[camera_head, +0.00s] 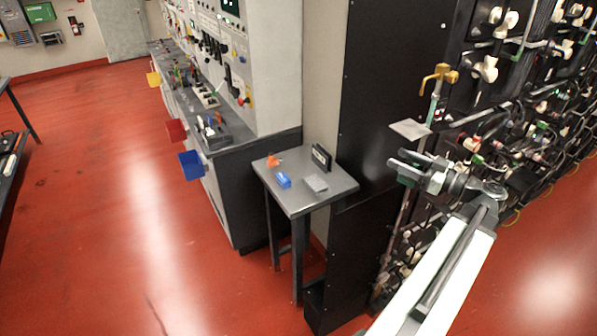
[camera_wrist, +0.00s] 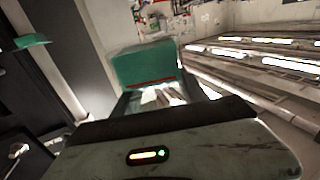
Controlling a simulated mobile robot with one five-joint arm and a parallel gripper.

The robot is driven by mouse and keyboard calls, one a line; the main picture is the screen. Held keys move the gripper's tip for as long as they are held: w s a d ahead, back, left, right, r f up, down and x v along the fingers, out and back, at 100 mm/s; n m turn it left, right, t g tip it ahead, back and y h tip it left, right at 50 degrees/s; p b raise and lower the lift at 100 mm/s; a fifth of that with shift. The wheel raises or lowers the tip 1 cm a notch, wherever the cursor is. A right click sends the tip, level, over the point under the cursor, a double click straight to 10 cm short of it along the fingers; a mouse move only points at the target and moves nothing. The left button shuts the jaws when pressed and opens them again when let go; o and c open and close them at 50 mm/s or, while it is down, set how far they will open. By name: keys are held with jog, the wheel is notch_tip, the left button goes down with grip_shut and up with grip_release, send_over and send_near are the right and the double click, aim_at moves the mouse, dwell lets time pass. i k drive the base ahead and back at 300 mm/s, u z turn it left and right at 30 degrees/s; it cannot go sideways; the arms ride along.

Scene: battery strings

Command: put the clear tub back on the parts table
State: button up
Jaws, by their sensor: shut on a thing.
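My gripper (camera_head: 400,168) is in front of the dark rack, right of the parts table and well clear of it. In the wrist view, a box-like, see-through thing with a green face and a thin red line, apparently the clear tub (camera_wrist: 143,62), is just beyond the gripper body. The gripper is shut on it. In the head view I cannot make out the tub clearly at the fingers.
The tall black rack (camera_head: 384,75) stands right behind the table. A pale flat plate (camera_head: 410,129) and a yellow-handled item (camera_head: 438,78) are near the gripper. A control bench (camera_head: 225,143) with coloured bins stands left. The table's front left corner is bare; red floor is open left.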

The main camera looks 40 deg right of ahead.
aim_at(331, 177)
jog(key=i, duration=0.95)
